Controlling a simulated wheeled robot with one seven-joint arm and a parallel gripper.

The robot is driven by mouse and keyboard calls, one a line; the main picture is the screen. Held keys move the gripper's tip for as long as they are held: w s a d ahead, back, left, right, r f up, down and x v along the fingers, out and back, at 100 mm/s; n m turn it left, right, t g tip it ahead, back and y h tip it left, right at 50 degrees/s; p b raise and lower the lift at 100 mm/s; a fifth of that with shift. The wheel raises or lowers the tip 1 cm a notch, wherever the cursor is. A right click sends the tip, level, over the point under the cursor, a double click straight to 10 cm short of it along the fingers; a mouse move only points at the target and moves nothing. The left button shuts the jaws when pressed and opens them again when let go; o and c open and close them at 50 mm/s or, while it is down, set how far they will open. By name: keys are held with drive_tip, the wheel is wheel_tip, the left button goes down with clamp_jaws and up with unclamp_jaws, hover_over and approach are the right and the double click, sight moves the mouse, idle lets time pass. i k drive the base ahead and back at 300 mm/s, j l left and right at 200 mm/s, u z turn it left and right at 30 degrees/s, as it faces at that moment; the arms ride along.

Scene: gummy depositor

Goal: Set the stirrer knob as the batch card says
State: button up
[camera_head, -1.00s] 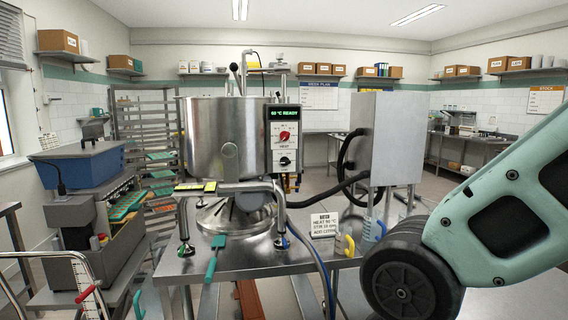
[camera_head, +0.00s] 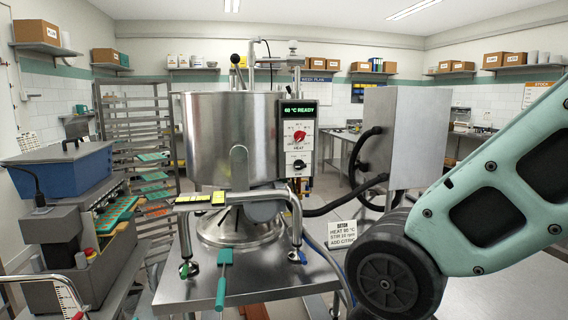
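The steel kettle (camera_head: 216,145) stands on a steel table, with a control panel on its right side. The panel's green display (camera_head: 298,110) reads about "60 °C READY". Below it is a red heat knob (camera_head: 299,137). Lower down is a black knob (camera_head: 299,164) with a white pointer mark; its label and setting are too small to read. The white batch card (camera_head: 343,234) stands at the table's right; it reads about "HEAT 60 °C, STIR 20 rpm, ADD CITRIC". My arm reaches in from the right, but my gripper is outside the view.
A grey cabinet (camera_head: 392,136) with a black hose stands right of the kettle. A green-handled tool (camera_head: 223,278) lies at the table's front. A blue-topped machine (camera_head: 64,169) and a tray rack (camera_head: 140,98) are at left. My arm covers the lower right.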

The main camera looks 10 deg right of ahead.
sight(299, 164)
drive_tip(key=i+j+z, duration=0.4)
drive_tip(key=i+j, duration=0.15)
drive_tip(key=i+j+z, duration=0.35)
drive_tip(key=j, duration=0.35)
drive_tip(key=i+z, duration=0.1)
drive_tip(key=z, duration=0.8)
